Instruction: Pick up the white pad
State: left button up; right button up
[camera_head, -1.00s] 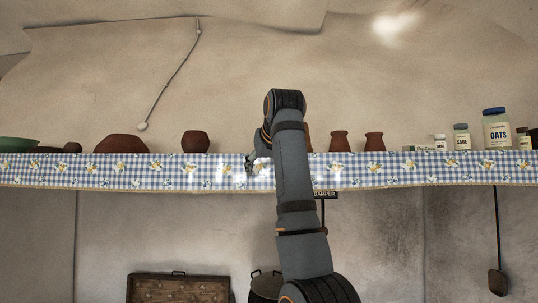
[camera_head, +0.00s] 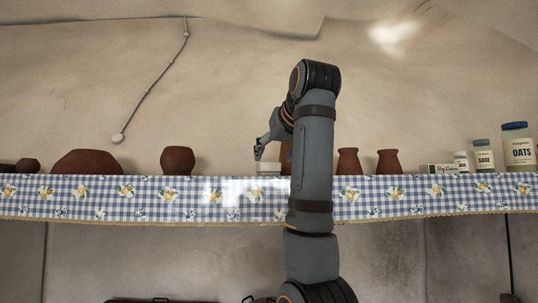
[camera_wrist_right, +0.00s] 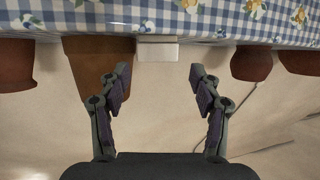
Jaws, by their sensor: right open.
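The white pad (camera_head: 268,168) is a small pale block on the cloth-covered shelf, left of my right arm. In the wrist view the white pad (camera_wrist_right: 158,47) shows at the cloth edge, centred between my fingertips and apart from them. My right gripper (camera_head: 259,152) is just above and left of the pad in the head view. In the wrist view the right gripper (camera_wrist_right: 161,72) is open and empty, its two fingers spread wider than the pad. My left gripper is in neither view.
The shelf's checked cloth (camera_head: 120,197) runs across the view. A brown pot (camera_wrist_right: 97,65) stands close beside the pad, mostly hidden by my arm in the head view. Other pots (camera_head: 348,161) and a jar of oats (camera_head: 518,147) line the shelf. Space above is clear.

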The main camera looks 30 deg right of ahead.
aim_at(268, 165)
jog(key=p+x, duration=0.1)
jog(key=x, duration=0.3)
jog(key=shift+d, duration=0.1)
jog(key=p+x, duration=0.4)
jog(key=shift+w+d+r, duration=0.2)
jog(key=shift+w+d+f, duration=0.1)
jog(key=shift+w+f, duration=0.05)
jog(key=shift+s+a, duration=0.25)
jog(key=shift+a, duration=0.05)
jog(key=c, duration=0.9)
jog(key=shift+d, duration=0.1)
jog(key=shift+c, duration=0.4)
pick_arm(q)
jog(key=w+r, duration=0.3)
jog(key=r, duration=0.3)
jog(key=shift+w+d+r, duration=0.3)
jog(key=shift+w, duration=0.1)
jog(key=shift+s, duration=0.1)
pick_arm(e)
jog(key=shift+r, duration=0.25)
